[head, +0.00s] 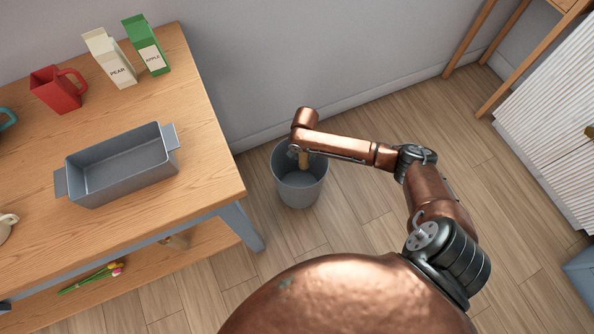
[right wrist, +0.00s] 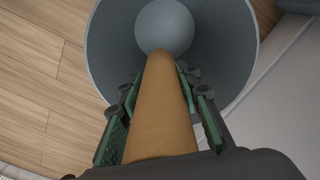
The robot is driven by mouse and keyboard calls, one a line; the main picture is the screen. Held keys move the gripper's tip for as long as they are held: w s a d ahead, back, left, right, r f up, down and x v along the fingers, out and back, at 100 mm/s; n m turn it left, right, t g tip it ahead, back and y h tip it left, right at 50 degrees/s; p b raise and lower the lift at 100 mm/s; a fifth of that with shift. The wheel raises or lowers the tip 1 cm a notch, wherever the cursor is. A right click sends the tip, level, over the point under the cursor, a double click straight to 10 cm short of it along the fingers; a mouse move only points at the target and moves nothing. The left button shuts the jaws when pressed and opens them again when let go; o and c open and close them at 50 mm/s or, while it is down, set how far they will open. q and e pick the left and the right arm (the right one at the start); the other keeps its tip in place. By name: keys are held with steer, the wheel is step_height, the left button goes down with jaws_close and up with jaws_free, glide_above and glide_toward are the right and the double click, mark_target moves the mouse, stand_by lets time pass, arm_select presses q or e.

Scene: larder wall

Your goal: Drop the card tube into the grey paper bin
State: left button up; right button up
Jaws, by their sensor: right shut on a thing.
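The grey paper bin (head: 300,190) stands on the wooden floor beside the table, near the wall. My right gripper (head: 302,154) is over the bin's mouth, pointing down. It is shut on the tan card tube (head: 304,161), whose lower part shows against the bin's inside. In the right wrist view the card tube (right wrist: 161,115) lies between the green-padded fingers (right wrist: 160,110), and its far end points into the open bin (right wrist: 104,45). The bin's inside looks empty apart from a round paler area at its bottom. My left gripper is not in view.
A wooden table (head: 200,185) at left holds a grey baking dish (head: 125,185), a red mug (head: 57,92), a pear carton (head: 110,58) and a green apple carton (head: 147,45). Tulips (head: 95,278) lie on its lower shelf. A striped cabinet (head: 555,120) stands right; floor between is clear.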

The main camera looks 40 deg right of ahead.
steer(key=o, duration=0.9)
step_height(320, 180, up, 12)
steer(key=shift+s+a, duration=0.1)
stand_by(0.4)
